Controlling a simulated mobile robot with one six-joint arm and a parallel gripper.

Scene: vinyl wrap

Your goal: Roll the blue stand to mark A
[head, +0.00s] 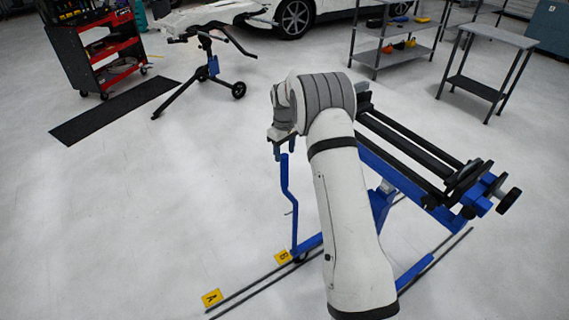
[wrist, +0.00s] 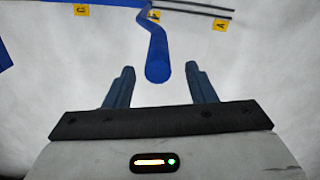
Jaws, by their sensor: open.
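The blue stand (head: 378,200) carries long black rollers and stands on the floor at centre right in the head view, partly hidden by my arm. Its upright blue handle (head: 286,190) rises on its left side. The wrist view shows the handle (wrist: 157,55) with its round end in line with the gap between my fingers. My gripper (head: 284,150) is open above the handle's top; in the wrist view the gripper (wrist: 162,82) has nothing between its fingers that I can see gripped. Mark A (head: 212,298) is a yellow tag at lower left, also in the wrist view (wrist: 220,25).
Mark B (head: 283,257) lies near the stand's front foot, and mark C (wrist: 81,10) shows in the wrist view. Dark floor lines (head: 240,293) run past the tags. A red tool cart (head: 100,50), a black stand (head: 207,68) and shelves stand farther back.

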